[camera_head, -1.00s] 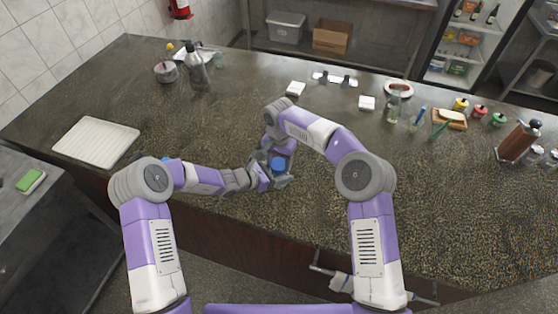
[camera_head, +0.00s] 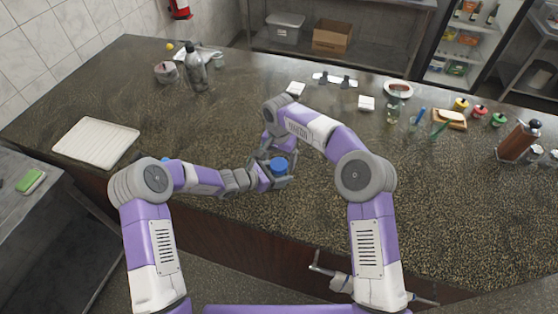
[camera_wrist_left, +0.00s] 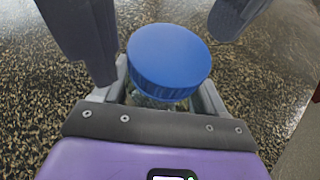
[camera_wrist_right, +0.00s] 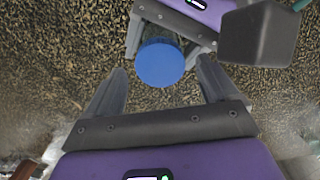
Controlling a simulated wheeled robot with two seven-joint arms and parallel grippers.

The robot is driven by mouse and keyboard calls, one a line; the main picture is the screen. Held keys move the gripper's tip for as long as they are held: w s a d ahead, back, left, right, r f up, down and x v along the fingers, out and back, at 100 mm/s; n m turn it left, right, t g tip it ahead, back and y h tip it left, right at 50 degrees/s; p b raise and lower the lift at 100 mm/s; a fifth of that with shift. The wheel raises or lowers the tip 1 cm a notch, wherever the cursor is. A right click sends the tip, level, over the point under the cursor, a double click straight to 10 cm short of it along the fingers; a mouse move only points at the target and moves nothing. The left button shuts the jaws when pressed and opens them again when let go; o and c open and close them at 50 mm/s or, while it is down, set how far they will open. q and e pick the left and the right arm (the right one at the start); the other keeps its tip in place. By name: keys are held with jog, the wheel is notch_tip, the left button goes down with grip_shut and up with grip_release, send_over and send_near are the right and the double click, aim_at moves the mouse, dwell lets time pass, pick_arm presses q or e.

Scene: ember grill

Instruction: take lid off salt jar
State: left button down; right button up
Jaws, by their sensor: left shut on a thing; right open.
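The salt jar has a round blue lid (camera_head: 279,165), which also shows in the left wrist view (camera_wrist_left: 168,55) and the right wrist view (camera_wrist_right: 160,62). The lid sits on the jar's glass body (camera_wrist_left: 150,98), most of which is hidden. My left gripper (camera_head: 275,180) is shut on the jar body below the lid. My right gripper (camera_wrist_right: 162,85) is open. Its two fingers stand apart on either side of the lid in its wrist view, with gaps showing. The dark fingers of the right gripper (camera_wrist_left: 155,30) also show beyond the lid in the left wrist view.
A white tray (camera_head: 68,153) lies at the counter's left. A dark bottle (camera_head: 195,68) and a small pot (camera_head: 166,72) stand at the back left. Several small bottles and a red-brown grinder (camera_head: 519,141) stand at the right. The speckled counter around the grippers is clear.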

notch_tip(320, 180, up, 3)
jog(key=shift+r, duration=0.1)
jog(key=shift+c, duration=0.5)
notch_tip(320, 180, up, 3)
jog(key=m, duration=0.3)
notch_tip(320, 180, down, 8)
jog(key=shift+r, duration=0.1)
jog(key=shift+c, duration=0.4)
jog(key=c, duration=1)
jog(key=n, duration=0.3)
jog(key=shift+r, duration=0.1)
